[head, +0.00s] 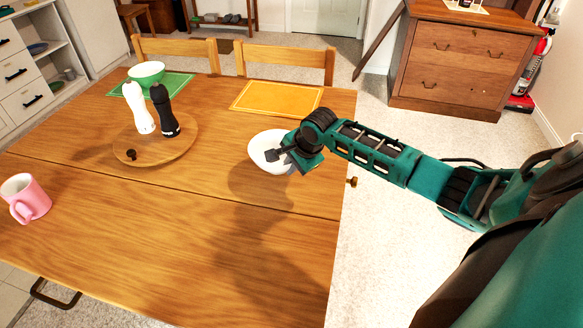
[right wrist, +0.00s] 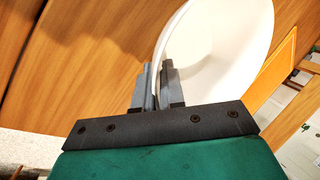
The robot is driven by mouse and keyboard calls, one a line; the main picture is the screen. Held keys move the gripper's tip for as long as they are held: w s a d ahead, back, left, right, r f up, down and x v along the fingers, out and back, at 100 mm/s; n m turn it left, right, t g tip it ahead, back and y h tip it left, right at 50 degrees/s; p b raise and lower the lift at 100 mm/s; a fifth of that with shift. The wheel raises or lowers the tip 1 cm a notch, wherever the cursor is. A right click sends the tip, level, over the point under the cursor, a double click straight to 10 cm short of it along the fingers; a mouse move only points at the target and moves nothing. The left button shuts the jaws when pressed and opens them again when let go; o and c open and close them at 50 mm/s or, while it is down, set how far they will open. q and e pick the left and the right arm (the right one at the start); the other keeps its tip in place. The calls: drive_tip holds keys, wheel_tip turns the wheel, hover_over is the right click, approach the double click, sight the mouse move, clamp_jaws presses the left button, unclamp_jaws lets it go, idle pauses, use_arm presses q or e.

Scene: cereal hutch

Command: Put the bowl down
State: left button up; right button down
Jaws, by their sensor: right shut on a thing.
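A white bowl (head: 262,148) is over the wooden table (head: 150,230), near its right edge and in front of the orange placemat. My right gripper (head: 281,154) is shut on the bowl's rim at its right side. In the right wrist view the two fingers (right wrist: 157,88) pinch the wall of the bowl (right wrist: 215,50), which looks tilted there. A shadow falls on the table below and in front of the bowl, so it seems to be held above the wood. The underside of the bowl is hidden. My left gripper is not in view.
An orange placemat (head: 278,97) lies bare at the back right. White (head: 138,108) and black (head: 164,111) mills stand on a round board (head: 180,146). A pink mug (head: 25,199) is far left. The front is clear.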

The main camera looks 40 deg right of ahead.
drive_tip(key=shift+w+f, duration=0.1)
drive_tip(key=shift+f, duration=0.05)
drive_tip(key=c, duration=1.7)
unclamp_jaws()
drive_tip(key=shift+f, duration=0.15)
drive_tip(key=o, duration=0.5)
drive_tip(key=shift+r, duration=0.35)
drive_tip(key=p+v, duration=0.2)
drive_tip(key=v, duration=0.9)
drive_tip(key=shift+s+r+p, duration=0.2)
drive_tip(key=shift+s+p, duration=0.15)
